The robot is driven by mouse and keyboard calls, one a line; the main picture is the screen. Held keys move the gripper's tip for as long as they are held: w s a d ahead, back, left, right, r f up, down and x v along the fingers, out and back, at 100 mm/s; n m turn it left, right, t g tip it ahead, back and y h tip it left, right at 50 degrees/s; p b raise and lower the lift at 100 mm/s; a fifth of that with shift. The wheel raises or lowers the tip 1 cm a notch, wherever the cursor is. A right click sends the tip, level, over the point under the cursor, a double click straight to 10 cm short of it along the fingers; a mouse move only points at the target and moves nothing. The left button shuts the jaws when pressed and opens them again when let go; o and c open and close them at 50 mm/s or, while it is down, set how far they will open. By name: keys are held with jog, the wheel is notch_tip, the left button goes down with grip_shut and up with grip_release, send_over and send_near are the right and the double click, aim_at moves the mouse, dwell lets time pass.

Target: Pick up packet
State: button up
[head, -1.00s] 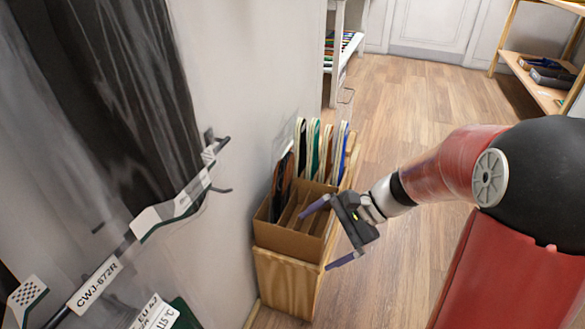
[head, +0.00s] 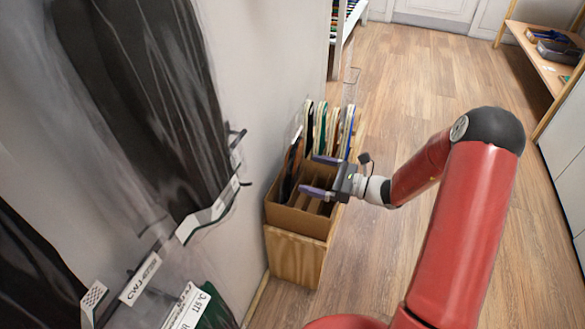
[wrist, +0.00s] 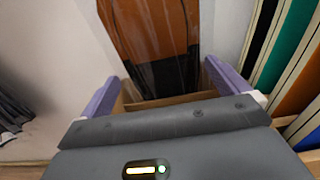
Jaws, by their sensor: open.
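A brown-orange and black packet (head: 291,165) stands upright at the left end of the divided cardboard box (head: 296,221). In the wrist view the packet (wrist: 152,42) is straight ahead, with a brown upper part, a black lower part and a clear-looking border. My gripper (head: 309,173) is open, its two purple fingers pointing left over the box towards the packet. In the wrist view the gripper (wrist: 160,72) has one finger on each side of the packet's lower part. I see no clear grip on it, and cannot tell the exact gap.
Several coloured insole pieces (head: 333,128) stand in slots behind the packet; their green, blue and orange strips show close by on the right in the wrist view. The box sits on a wooden stand (head: 293,257) against the wall. The wooden floor (head: 420,80) to the right is clear.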

aim_at(297, 168)
jog(key=x, duration=0.4)
jog(key=shift+r, duration=0.15)
jog(key=shift+c, duration=0.3)
jog(key=c, duration=1)
jog(key=shift+r, duration=0.1)
